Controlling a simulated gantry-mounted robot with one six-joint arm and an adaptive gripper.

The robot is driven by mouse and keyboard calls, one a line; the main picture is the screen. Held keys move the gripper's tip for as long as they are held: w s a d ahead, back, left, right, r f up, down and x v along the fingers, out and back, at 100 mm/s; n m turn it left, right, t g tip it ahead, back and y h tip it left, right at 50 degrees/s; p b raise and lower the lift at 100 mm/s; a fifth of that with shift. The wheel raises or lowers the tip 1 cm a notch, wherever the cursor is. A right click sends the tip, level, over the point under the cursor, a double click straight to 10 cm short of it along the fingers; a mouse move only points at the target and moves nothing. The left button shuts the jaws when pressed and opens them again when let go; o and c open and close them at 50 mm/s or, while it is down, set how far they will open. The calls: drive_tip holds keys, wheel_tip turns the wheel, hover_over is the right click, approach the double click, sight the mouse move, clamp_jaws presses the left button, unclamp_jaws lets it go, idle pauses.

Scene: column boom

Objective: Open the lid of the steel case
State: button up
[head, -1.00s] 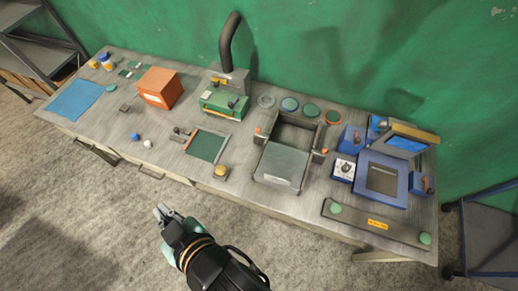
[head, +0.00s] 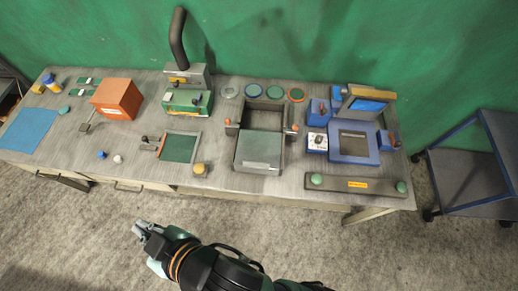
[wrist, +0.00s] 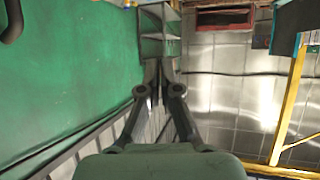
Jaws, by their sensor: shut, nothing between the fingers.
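A grey metal box that looks like the steel case stands at the middle right of the bench in the head view. A flat grey panel (head: 258,152) covers its front part, and a dark recess with raised rims (head: 262,117) lies behind. Orange-tipped fittings sit on both sides. I cannot tell whether the panel is the lid. My gripper (head: 140,231) is in front of the bench, lower left of the case, apart from it and empty. Its fingers are together; they also show in the wrist view (wrist: 155,80), where the case does not appear.
The bench (head: 225,180) also holds a blue device with a tilted screen (head: 368,104), a green box (head: 188,103), an orange box (head: 117,99), a framed green panel (head: 180,147) and a bar with green knobs (head: 355,185). A cart (head: 480,170) stands right.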

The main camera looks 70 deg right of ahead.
drive_tip(key=o, duration=0.6)
drive_tip(key=w+d+f+g+b, duration=0.1)
drive_tip(key=d+f+b, duration=0.1)
drive_tip(key=d+f, duration=0.1)
drive_tip(key=w+d+f+g+b, duration=0.1)
drive_tip(key=d+f+b, duration=0.1)
drive_tip(key=d+f, duration=0.2)
drive_tip(key=w+d+f+n+b, duration=0.1)
drive_tip(key=d+f+b, duration=0.2)
drive_tip(key=f, duration=0.4)
drive_tip(key=shift+w+d+f+g+h, duration=0.2)
drive_tip(key=shift+w+g+h, duration=0.1)
drive_tip(key=shift+g, duration=0.1)
drive_tip(key=n+g+y+b, duration=0.1)
drive_tip(key=n+y+b, duration=0.2)
drive_tip(key=b, duration=0.9)
approach(257, 162)
drive_tip(key=x, duration=0.5)
drive_tip(key=shift+w+d, duration=0.1)
drive_tip(key=shift+w, duration=0.05)
drive_tip(key=x, duration=0.7)
drive_tip(key=shift+w+a+f, duration=0.15)
drive_tip(key=shift+a+f, duration=0.1)
clamp_jaws()
